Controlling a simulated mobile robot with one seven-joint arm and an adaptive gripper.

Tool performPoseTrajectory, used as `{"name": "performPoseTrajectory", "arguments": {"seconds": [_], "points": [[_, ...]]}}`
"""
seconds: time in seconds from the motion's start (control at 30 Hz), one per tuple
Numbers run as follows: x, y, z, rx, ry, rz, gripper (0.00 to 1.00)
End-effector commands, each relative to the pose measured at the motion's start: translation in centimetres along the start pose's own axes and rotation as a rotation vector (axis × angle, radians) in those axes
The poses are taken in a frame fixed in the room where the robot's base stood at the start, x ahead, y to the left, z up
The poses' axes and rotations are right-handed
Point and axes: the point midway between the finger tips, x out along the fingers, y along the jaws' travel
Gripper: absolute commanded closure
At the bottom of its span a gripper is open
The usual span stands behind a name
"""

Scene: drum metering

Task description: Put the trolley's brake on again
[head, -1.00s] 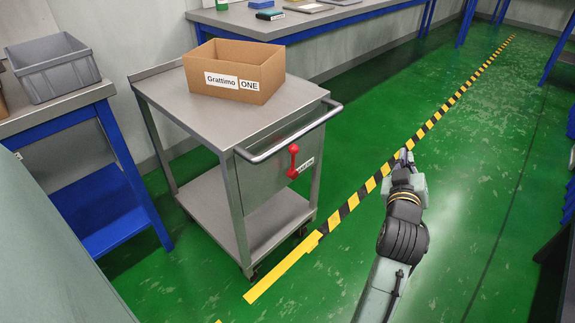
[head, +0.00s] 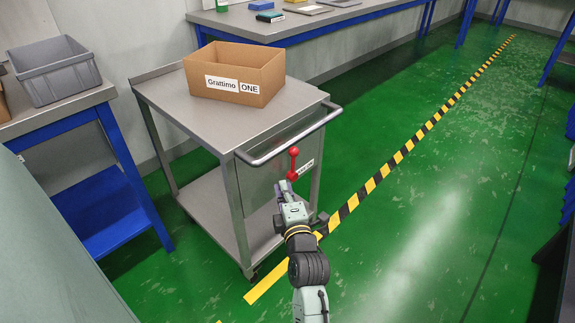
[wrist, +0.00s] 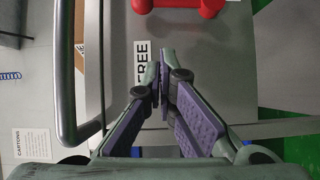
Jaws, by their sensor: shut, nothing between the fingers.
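The metal trolley (head: 190,113) stands left of centre in the head view, with a bar handle (head: 300,138) along its near side. A red brake lever (head: 293,163) with a round knob sits upright on its end panel. In the wrist view the red lever (wrist: 180,5) lies at the top edge, partly cut off. A label reading "FREE" (wrist: 140,65) shows beside the fingers. My gripper (head: 284,187) is just below the lever, in front of the panel. In the wrist view my gripper (wrist: 165,85) is shut and empty, apart from the lever.
A cardboard box (head: 236,73) labelled "Grattimo ONE" stands on the trolley top. A grey bin (head: 55,70) is on the blue-framed bench at left. The handle (wrist: 62,70) runs close along the gripper's left in the wrist view. The green floor to the right is clear.

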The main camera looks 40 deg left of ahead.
Motion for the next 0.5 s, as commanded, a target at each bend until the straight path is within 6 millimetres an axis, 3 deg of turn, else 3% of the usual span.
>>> {"name": "performPoseTrajectory", "arguments": {"seconds": [0.27,0.5], "points": [[6.1,0.3,0.0,0.001,0.0,0.002,1.0],[8.2,-0.1,2.4,0.001,-0.002,0.0,1.0]]}}
